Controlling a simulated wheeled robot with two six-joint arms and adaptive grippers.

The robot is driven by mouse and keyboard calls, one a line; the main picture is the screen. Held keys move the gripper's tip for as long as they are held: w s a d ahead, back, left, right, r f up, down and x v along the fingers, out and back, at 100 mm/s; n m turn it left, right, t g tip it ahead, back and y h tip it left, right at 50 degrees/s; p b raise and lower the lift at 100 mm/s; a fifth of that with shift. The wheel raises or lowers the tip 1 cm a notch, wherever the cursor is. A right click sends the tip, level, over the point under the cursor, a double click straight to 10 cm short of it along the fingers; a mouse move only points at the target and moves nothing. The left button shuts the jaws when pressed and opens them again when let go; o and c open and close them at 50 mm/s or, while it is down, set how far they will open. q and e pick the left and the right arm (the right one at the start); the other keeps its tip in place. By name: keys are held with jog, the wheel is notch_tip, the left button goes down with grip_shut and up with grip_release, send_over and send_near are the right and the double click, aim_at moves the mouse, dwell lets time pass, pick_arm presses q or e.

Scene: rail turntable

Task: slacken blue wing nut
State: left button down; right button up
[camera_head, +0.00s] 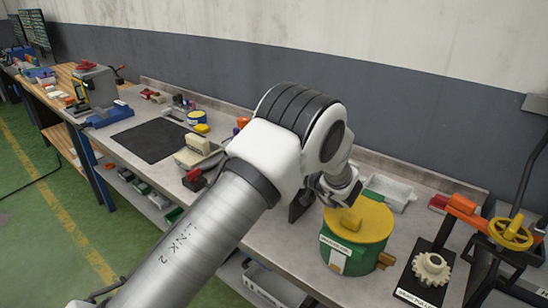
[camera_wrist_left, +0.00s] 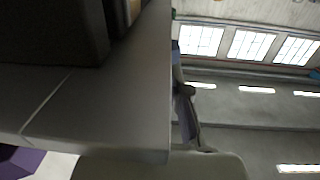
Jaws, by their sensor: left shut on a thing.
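I cannot make out a blue wing nut in either view. My left arm crosses the head view from the bottom left. Its gripper (camera_head: 340,190) is at the far side of the wrist, low over the bench, just behind a green canister (camera_head: 355,262) with a yellow lid (camera_head: 370,222). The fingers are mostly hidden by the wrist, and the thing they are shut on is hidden. The left wrist view shows a close grey surface (camera_wrist_left: 130,85), a dark block (camera_wrist_left: 50,30) and a bit of purple (camera_wrist_left: 18,160), none clearly identifiable. My right gripper is not in view.
Right of the canister are a pale gear (camera_head: 431,268) on a black board, an orange lever (camera_head: 465,206) and a yellow handwheel (camera_head: 511,234). A grey tray (camera_head: 398,192) is behind. A black mat (camera_head: 155,140) lies clear on the left; the wall bounds the bench.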

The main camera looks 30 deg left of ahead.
pick_arm(q)
jog(key=shift+n+g, duration=0.3)
jog(key=shift+g, duration=0.2)
jog(key=c, duration=1.2)
grip_release()
jog(key=shift+o, duration=0.2)
notch_tip(320, 180, up, 10)
jog(key=shift+r, duration=0.1)
